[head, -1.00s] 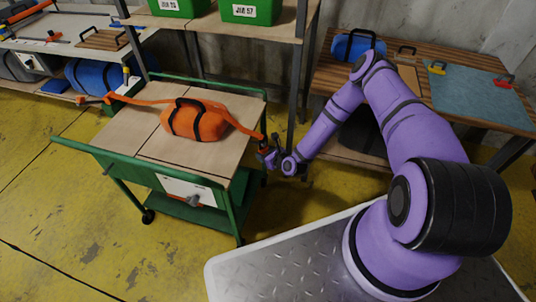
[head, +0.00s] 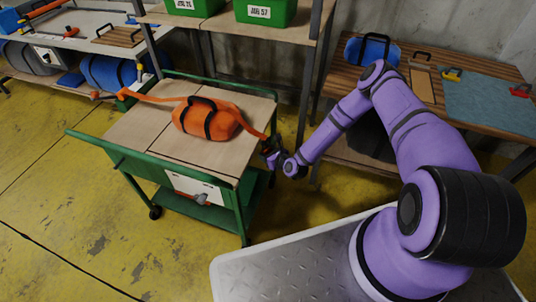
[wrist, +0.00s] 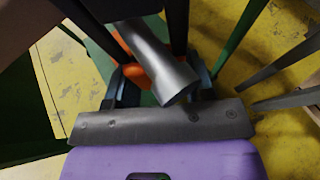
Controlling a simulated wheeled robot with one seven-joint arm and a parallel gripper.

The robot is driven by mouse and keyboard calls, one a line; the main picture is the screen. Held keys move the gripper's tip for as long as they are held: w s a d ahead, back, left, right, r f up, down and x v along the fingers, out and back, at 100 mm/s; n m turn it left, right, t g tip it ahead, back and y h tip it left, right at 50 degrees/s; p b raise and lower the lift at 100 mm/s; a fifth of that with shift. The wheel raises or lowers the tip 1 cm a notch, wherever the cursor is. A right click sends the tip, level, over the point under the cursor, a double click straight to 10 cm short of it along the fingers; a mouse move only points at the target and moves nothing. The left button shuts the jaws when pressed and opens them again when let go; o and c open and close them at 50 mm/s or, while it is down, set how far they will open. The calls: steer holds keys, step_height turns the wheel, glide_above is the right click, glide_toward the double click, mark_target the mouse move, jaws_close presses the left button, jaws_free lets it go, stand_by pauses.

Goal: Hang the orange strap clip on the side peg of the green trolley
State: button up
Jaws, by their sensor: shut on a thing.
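The green trolley (head: 112,152) with a pale wooden top stands left of my arm. An orange bag (head: 205,119) with black bands lies on it. An orange strap (head: 151,98) runs left from the bag past the trolley's far left edge, and right to my gripper (head: 271,153), beside the trolley's right side. My gripper is shut on the strap's right end, the clip, which its fingers mostly hide. In the wrist view, orange (wrist: 131,62) shows between the fingers, behind a grey metal cylinder (wrist: 158,62). I cannot tell whether that cylinder is the side peg, or whether it touches the clip.
A shelf (head: 240,38) with green bins (head: 265,12) stands behind the trolley. A slatted wooden bench (head: 405,68) holding a blue roll (head: 368,50) is at the back right. A white panel (head: 196,189) is on the trolley's near side. Yellow floor is open at front left.

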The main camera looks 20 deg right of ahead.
stand_by(0.3)
steer(key=o, duration=1)
steer(key=shift+o, duration=0.2)
steer(key=v, duration=1.1)
steer(key=shift+w, duration=0.1)
